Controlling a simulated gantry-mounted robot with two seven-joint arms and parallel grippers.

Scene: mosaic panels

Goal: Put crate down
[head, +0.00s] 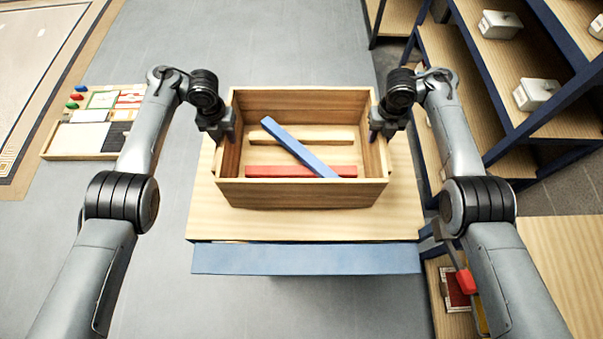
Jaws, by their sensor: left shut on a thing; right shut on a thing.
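The wooden crate (302,194) is in the middle of the head view, over a light wooden table (300,226). I cannot tell whether its bottom touches the tabletop. A blue bar (298,150) lies slantwise inside it, with a red bar (270,171) along the near side and a plain wooden bar (338,134) further back. My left gripper (224,135) is shut on the crate's left side wall. My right gripper (377,133) is shut on its right side wall. The fingertips are partly hidden at the walls. The crate looks about level.
A blue beam (306,259) runs along the table's near edge. Shelves (500,140) with white containers (537,93) stand at the right. A tray (75,141) with coloured pieces lies at the left on the grey floor. Bare tabletop shows in front of the crate.

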